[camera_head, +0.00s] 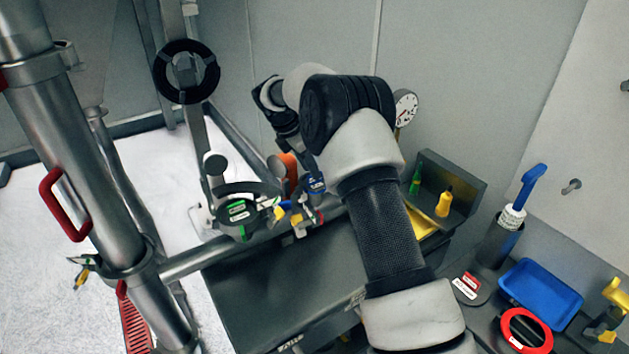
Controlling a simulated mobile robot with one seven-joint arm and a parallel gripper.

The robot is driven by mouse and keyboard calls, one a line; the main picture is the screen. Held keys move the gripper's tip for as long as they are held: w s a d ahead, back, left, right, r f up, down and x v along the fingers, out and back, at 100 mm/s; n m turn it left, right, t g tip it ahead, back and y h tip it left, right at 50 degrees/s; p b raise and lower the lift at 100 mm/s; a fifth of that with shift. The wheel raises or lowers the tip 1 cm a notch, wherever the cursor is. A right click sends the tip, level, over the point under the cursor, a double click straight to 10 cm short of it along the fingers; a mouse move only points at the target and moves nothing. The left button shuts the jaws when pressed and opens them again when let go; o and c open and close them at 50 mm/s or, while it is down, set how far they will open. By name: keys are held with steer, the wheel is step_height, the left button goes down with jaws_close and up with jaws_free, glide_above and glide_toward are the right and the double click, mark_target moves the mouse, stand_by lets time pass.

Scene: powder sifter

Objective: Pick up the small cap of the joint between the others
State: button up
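My gripper (299,212) is at the end of my arm, over the far edge of the grey bench. It is small and partly hidden among coloured parts, so I cannot tell if its fingers are open or hold anything. Just left of it is a round dark joint part with green labels (238,212). A blue-labelled part (316,186) and an orange part (287,170) are close to the gripper; contact is unclear. I cannot single out the small cap with certainty.
The grey bench top (275,290) is mostly clear. A steel column with a red handle (62,204) stands at the left. At the right are a blue tray (541,293), a red ring (525,331), a blue-handled brush (525,190) and a yellow bottle (444,203).

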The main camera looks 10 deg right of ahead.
steer(key=x, duration=0.2)
steer(key=shift+w+d+f, duration=0.1)
steer(key=shift+d+f, duration=0.05)
steer(key=shift+f, duration=0.1)
jaws_close()
steer(key=shift+r, duration=0.15)
